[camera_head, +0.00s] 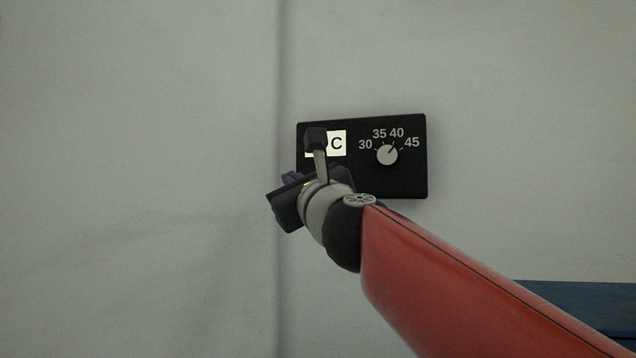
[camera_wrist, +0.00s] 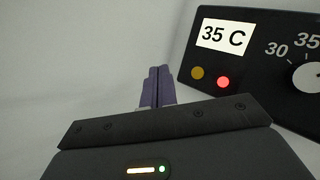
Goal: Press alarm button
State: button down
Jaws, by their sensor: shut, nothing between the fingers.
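A black control panel (camera_head: 410,180) is fixed on the pale wall. In the wrist view the panel (camera_wrist: 260,88) shows a white display (camera_wrist: 226,35) reading 35 C. Below the display are an amber round button or light (camera_wrist: 197,73) and a bright red one (camera_wrist: 223,82); neither is labelled as the alarm button. My gripper's purple fingers (camera_wrist: 157,86) are shut and empty, just left of the panel and apart from the amber and red rounds in the picture. In the head view my wrist hides the panel's lower left, and my gripper (camera_head: 291,178) shows only partly.
A grey knob (camera_head: 387,155) with a scale from 30 to 45 sits on the panel's right half. A vertical seam (camera_head: 279,80) runs down the wall left of the panel. A blue surface (camera_head: 590,305) shows at the lower right. The wall around the panel is clear.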

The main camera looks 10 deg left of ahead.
jog(key=shift+w, duration=0.1)
jog(key=w+p, duration=0.1)
jog(key=w, duration=0.7)
jog(key=shift+w+d, duration=0.25)
jog(key=shift+d, duration=0.1)
jog(key=shift+w, duration=0.15)
dwell(1.6)
jog(key=shift+w, duration=0.3)
jog(key=shift+w+p, duration=0.35)
jog(key=shift+p, duration=0.05)
dwell(0.6)
jog(key=shift+s, duration=0.8)
jog(key=shift+b, duration=0.3)
